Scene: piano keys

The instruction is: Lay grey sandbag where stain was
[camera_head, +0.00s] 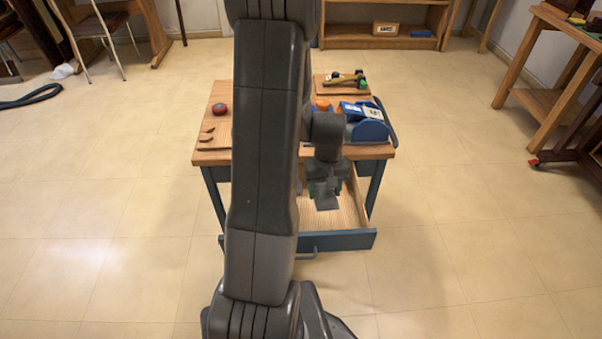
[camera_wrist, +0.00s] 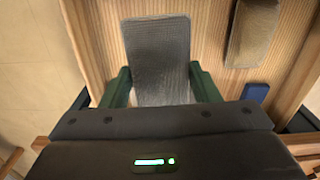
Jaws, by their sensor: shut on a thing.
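The grey sandbag (camera_wrist: 157,48) is a flat, textured grey rectangle between the two green fingers of my gripper (camera_wrist: 160,84) in the wrist view. The gripper is shut on its sides. In the head view the sandbag (camera_head: 327,204) hangs below my gripper (camera_head: 325,188), over the open wooden drawer (camera_head: 345,215) at the table's front. Whether it touches the drawer floor I cannot tell. I see no stain in either view. My arm hides part of the table and the drawer's left side.
The small table (camera_head: 213,157) carries a red round thing (camera_head: 219,109), an orange thing (camera_head: 322,105) and a blue-and-white item (camera_head: 362,113). In the wrist view a brownish-grey piece (camera_wrist: 252,34) and a small blue block (camera_wrist: 255,92) lie right of the sandbag. The surrounding floor is mostly clear.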

